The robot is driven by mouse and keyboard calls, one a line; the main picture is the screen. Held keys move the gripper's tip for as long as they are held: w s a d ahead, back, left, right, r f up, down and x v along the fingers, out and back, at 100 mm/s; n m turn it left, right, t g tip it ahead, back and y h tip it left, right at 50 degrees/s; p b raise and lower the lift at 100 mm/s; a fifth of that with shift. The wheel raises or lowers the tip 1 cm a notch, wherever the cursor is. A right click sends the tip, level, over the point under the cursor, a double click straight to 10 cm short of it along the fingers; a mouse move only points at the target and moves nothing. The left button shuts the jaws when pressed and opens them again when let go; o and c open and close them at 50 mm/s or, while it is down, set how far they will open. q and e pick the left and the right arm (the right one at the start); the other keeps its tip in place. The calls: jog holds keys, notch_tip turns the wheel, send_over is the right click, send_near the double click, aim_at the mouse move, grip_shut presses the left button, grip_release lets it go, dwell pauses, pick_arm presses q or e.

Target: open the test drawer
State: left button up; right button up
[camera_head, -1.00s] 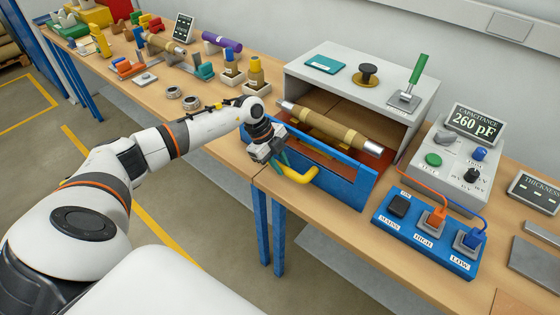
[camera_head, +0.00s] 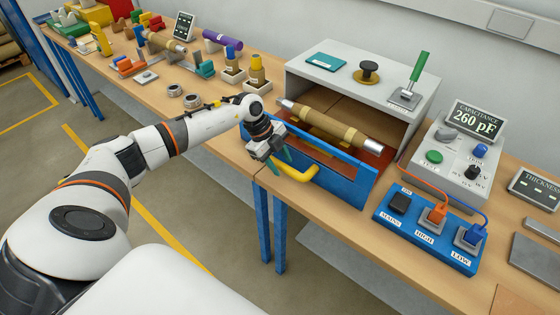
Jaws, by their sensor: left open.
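The test drawer (camera_head: 345,183) has a blue front with a yellow handle (camera_head: 298,174). It stands pulled out from the grey cabinet (camera_head: 405,133), and its front reaches about the table's front edge. A tan bushing (camera_head: 335,129) with metal ends lies inside, in front of the dark cabinet opening. My left gripper (camera_head: 278,160) is at the left end of the yellow handle, with its fingers open. Whether the fingers touch the handle is hard to tell. My right gripper does not show.
On the cabinet top are a teal pad (camera_head: 325,62), a black spool (camera_head: 367,73) and a green lever (camera_head: 419,66). A blue socket box (camera_head: 424,235) with plugged cables and a capacitance meter (camera_head: 450,155) stand at the right. Small parts crowd the table at the left.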

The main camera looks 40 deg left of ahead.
pick_arm(q)
jog(key=b+v, duration=0.3)
jog(key=v, duration=0.8)
jog(key=shift+a+r, duration=0.2)
jog(key=shift+r, duration=0.15)
jog(key=shift+d, duration=0.1)
